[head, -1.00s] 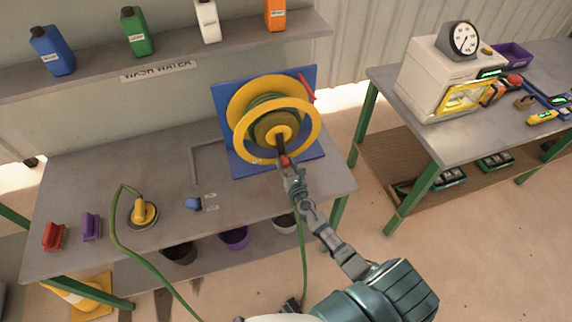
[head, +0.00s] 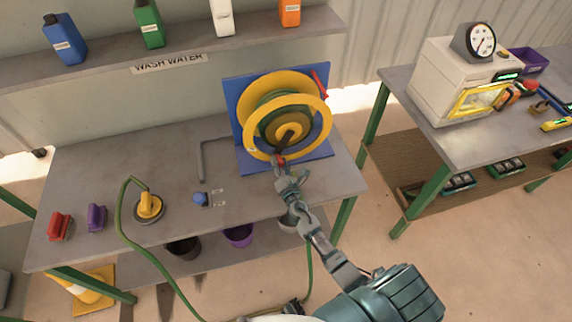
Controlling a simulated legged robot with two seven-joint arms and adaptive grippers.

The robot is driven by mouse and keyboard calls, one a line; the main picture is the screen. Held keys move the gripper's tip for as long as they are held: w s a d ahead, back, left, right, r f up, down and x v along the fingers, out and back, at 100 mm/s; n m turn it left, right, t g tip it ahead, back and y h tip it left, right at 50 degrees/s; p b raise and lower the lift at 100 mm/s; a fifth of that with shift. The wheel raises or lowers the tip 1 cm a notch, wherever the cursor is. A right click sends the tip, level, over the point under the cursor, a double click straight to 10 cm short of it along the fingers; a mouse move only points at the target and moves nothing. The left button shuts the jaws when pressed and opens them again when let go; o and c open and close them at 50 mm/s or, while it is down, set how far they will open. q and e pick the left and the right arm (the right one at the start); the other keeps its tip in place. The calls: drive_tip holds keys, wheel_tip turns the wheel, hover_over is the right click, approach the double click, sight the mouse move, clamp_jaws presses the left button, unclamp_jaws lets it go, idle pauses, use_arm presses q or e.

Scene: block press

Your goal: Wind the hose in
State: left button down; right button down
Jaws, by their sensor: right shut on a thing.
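The hose reel (head: 318,108) has yellow flanges and stands on a blue backing at the right end of the grey bench. Some green hose shows on its drum. My right gripper (head: 280,163) is shut on the red-gripped crank handle, which points down and slightly left from the hub. My fingers partly hide the grip. The green hose (head: 121,228) loops over the bench's left part and front edge to the floor. A stretch (head: 310,262) also hangs below the reel. The hose's far end meets a yellow-topped round tool (head: 148,206) on the bench. My left gripper is not in view.
A red lever (head: 319,84) sits at the reel's upper right. Red (head: 60,226) and purple (head: 96,217) brushes and a blue knob (head: 200,198) lie on the bench (head: 90,170). Buckets stand underneath. A second table (head: 455,140) with a gauge machine stands right.

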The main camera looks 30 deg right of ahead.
sight(260, 143)
drive_tip(key=a+r+m, duration=0.1)
drive_tip(key=a+m, duration=0.1)
drive_tip(key=w+a+r+m, duration=0.1)
drive_tip(key=a+r+m, duration=0.1)
drive_tip(key=m, duration=0.1)
drive_tip(key=shift+r+m, duration=0.3)
drive_tip(key=shift+a+r+m, duration=0.3)
drive_tip(key=shift+r+m, duration=0.3)
drive_tip(key=shift+m, duration=0.1)
drive_tip(key=shift+w+a+r+m+p, duration=0.1)
drive_tip(key=shift+a+r+m+p, duration=0.1)
drive_tip(key=shift+r+m, duration=0.2)
drive_tip(key=shift+a+r+m+p, duration=0.1)
drive_tip(key=shift+r+m+p, duration=0.15)
drive_tip(key=shift+m, duration=0.15)
drive_tip(key=shift+r+m, duration=0.2)
drive_tip(key=shift+m, duration=0.1)
drive_tip(key=shift+r, duration=0.15)
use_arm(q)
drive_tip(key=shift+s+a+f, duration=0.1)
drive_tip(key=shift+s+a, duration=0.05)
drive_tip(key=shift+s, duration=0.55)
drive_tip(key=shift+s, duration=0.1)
